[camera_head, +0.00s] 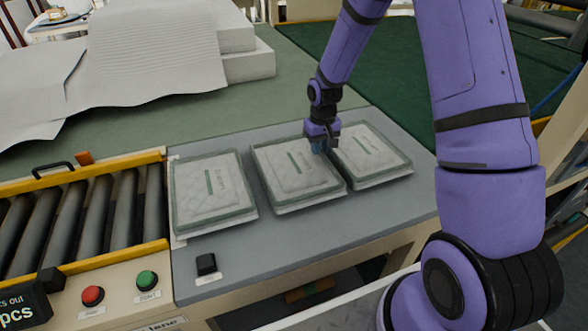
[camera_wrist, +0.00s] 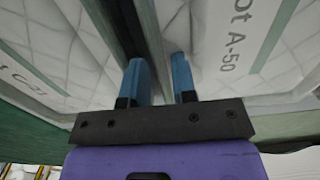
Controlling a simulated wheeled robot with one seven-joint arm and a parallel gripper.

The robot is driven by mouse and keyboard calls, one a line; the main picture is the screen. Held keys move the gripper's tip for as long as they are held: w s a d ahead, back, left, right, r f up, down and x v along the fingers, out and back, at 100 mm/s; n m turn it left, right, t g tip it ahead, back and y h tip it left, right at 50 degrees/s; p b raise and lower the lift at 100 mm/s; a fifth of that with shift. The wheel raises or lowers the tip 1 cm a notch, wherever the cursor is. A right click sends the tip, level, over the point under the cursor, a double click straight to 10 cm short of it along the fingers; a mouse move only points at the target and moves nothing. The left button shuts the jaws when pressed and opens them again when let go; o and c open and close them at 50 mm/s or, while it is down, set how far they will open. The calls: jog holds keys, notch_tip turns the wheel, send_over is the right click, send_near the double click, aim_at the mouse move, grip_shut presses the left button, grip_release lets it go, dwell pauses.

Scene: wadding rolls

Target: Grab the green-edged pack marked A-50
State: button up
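The pack marked A-50 (camera_wrist: 215,65) lies at the right of the wrist view, white and quilted with a green edge. From the print's direction it seems to be the middle pack (camera_head: 290,185) in the head view, flat on the grey table. My gripper (camera_head: 319,149) is low at that pack's right edge, by the gap to the right-hand pack (camera_head: 365,155). In the wrist view my gripper's two blue fingers (camera_wrist: 160,80) stand apart, with the A-50 pack's edge seemingly between them. Whether they press on it cannot be told.
The neighbouring pack (camera_wrist: 50,55), its mark ending in C21, lies close across a narrow dark gap. A third pack (camera_head: 212,190) lies at the left on the grey table (camera_head: 300,232).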

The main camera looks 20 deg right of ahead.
jog(key=shift+f, duration=0.35)
jog(key=shift+c, duration=0.4)
grip_shut()
jog(key=shift+r, duration=0.15)
